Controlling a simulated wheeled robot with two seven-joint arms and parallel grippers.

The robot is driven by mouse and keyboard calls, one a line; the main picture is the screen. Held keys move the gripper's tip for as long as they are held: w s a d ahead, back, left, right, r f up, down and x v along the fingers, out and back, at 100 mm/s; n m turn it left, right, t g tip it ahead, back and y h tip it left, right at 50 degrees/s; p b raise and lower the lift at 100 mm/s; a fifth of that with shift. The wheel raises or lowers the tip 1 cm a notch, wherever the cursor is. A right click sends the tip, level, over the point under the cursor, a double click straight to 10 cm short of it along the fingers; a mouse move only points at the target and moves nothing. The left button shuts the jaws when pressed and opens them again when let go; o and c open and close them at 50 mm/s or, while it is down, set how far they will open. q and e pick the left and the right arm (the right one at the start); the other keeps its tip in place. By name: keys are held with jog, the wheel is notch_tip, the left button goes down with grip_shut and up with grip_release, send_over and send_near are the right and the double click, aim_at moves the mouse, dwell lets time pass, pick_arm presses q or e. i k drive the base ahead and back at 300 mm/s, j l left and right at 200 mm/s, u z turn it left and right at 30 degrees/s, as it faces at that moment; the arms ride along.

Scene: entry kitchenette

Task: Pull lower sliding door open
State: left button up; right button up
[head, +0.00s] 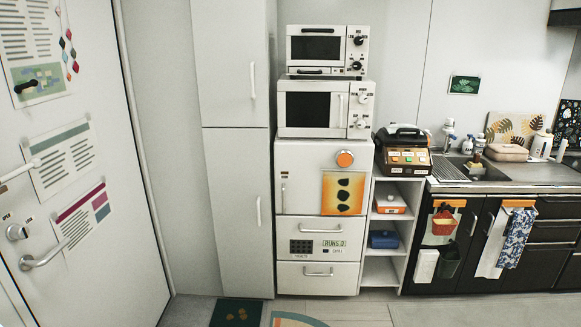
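A white cabinet (300,180) stands in the middle, with a small door on top and two drawer fronts below. The upper drawer front (265,240) has a keypad, a display and a horizontal handle (322,231). The lowest drawer front (318,283) has a horizontal handle (318,271); both drawers look shut. To its left a tall cabinet has a closed upper door (225,70) and a closed lower door (235,200) with a vertical handle (259,212). I cannot tell which front is the lower sliding door. Neither of my grippers shows in the head view.
Two ovens (315,51) (312,108) are stacked on the white cabinet. Open shelves (380,270) and dark counter cabinets (420,270) stand to the right. A white door (85,180) is at left. A dark mat (236,313) and a colourful rug (295,320) lie on the floor.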

aim_at(237, 159)
jog(key=i, duration=1.4)
jog(key=i+u, duration=0.2)
jog(key=i, duration=0.25)
jog(key=i+l+u, duration=0.15)
jog(key=i, duration=0.25)
jog(key=i+l+u, duration=0.2)
jog(key=i, duration=0.2)
